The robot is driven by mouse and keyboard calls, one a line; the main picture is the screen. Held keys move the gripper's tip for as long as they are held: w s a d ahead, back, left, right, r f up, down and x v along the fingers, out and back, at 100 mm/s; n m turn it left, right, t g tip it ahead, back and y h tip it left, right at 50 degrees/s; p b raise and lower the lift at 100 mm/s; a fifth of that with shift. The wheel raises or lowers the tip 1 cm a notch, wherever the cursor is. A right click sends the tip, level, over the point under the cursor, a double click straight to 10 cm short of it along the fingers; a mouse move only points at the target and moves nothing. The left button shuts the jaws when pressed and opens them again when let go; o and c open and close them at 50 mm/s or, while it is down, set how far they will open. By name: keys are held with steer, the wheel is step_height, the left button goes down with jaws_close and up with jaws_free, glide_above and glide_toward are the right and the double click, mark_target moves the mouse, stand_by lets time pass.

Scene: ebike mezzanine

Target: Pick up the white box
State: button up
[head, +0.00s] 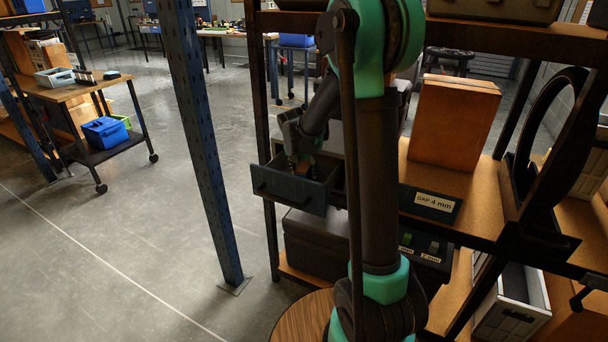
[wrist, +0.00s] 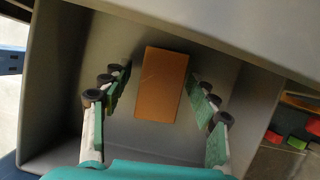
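No plainly white box shows near my gripper. An orange-brown box (wrist: 162,85) lies inside a grey open drawer (wrist: 52,90) in the wrist view. My gripper (wrist: 158,92) is open, with one green-padded finger on each side of that box and visible gaps between. I cannot tell how far above the box the fingertips are. In the head view my gripper (head: 292,163) reaches down into the pulled-out drawer (head: 288,194) of the shelf unit; the box inside is mostly hidden there.
A large brown box (head: 455,122) stands on the shelf right of my arm. A white-and-grey bin (head: 513,305) is at the lower right. A blue post (head: 205,150) stands left of the drawer. A cart (head: 75,92) is farther left, with clear floor between.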

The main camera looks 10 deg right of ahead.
steer(key=c, duration=1.2)
steer(key=shift+r, duration=0.15)
